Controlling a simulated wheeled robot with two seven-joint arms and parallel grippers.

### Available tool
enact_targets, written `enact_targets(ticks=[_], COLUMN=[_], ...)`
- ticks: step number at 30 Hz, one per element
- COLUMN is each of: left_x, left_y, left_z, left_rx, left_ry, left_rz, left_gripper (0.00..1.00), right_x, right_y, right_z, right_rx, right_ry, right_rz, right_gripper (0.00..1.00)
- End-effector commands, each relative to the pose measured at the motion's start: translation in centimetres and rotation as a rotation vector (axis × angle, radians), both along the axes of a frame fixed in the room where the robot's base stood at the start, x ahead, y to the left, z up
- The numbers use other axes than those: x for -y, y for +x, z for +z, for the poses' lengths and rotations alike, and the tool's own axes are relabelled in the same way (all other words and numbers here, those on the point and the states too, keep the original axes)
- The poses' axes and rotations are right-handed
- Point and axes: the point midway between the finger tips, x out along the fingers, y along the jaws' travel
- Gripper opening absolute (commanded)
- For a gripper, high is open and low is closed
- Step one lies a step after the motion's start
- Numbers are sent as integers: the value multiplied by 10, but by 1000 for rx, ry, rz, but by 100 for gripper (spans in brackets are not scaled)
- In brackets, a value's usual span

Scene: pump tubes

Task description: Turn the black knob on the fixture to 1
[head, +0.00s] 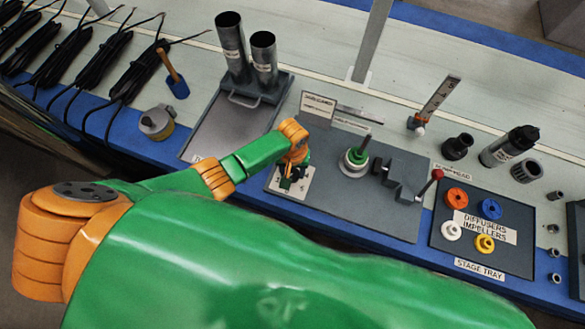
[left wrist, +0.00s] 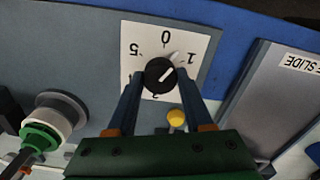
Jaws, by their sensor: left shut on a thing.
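The black knob (left wrist: 160,75) sits on a white dial plate (left wrist: 200,42) marked with numbers, on the grey fixture. It shows in the left wrist view with a white pointer line slanting up and right, toward the 1 mark. My left gripper (left wrist: 162,82) has a finger on each side of the knob and is shut on it. In the head view my left gripper (head: 291,172) is over the dial plate (head: 300,186) at the fixture's left end and hides the knob there. My right gripper is not in view.
A green-ringed post (head: 354,160) and a grey clamp block (head: 402,172) with a red-ball lever (head: 437,174) stand right of the dial. A yellow button (left wrist: 177,117) is close by the gripper. The stage tray (head: 440,240) lies farther right, two metal tubes (head: 232,45) behind left.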

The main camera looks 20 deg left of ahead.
Motion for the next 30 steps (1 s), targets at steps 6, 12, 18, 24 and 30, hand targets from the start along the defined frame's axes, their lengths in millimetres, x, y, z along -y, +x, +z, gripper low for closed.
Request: enact_targets(ticks=[6, 12, 18, 24, 30], left_x=[0, 0, 0, 0, 0], left_y=[-1, -1, -1, -1, -1], left_z=[1, 0, 0, -1, -1], left_rx=[-4, -3, -3, -2, -2], left_ry=[0, 0, 0, 0, -1], left_rz=[-188, -334, -437, -495, -516], left_gripper=[0, 0, 0, 0, 0], right_x=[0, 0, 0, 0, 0], right_y=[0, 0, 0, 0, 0], right_z=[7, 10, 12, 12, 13], right_rx=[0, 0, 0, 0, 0], right_ry=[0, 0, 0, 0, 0], right_rz=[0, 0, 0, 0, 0], right_gripper=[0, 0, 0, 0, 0])
